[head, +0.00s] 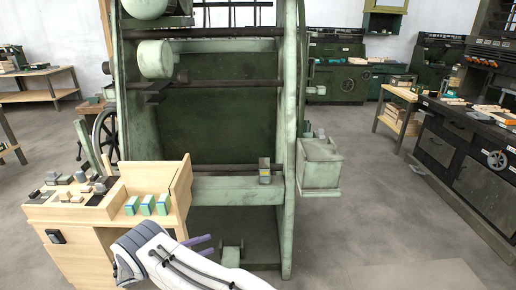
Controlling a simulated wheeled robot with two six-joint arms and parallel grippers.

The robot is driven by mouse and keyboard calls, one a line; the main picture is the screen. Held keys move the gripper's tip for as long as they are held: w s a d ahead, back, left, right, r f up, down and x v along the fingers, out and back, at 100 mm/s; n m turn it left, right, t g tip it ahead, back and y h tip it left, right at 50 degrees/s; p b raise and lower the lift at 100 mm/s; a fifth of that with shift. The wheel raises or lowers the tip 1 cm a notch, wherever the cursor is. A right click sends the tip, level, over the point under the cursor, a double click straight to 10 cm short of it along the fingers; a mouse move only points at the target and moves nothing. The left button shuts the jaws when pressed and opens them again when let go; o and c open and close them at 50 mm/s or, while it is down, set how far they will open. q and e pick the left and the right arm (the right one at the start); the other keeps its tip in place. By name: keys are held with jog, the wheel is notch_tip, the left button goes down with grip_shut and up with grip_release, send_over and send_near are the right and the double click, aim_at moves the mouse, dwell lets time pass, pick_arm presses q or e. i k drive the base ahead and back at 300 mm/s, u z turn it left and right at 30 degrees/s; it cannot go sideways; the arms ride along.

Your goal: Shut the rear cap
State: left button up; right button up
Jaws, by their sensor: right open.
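No rear cap or crate can be made out for sure in the head view. A wooden cart (95,255) stands at the lower left, with several small green-topped blocks (147,205) along its right part. An upright wooden panel (181,190) rises at the cart's right end. My right gripper (207,244) has two purple fingers, open and apart, low in front of the green machine, just right of the cart. Nothing shows between the fingers. My left gripper is out of view.
A tall green machine frame (289,120) fills the middle, with a small grey item (264,171) on its ledge. A green box (320,164) juts from its right side. A dark workbench (455,150) lines the right. The floor between is clear.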

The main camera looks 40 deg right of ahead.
aim_at(263, 163)
jog(key=z, duration=0.6)
jog(key=i, duration=1.7)
jog(key=z, duration=0.25)
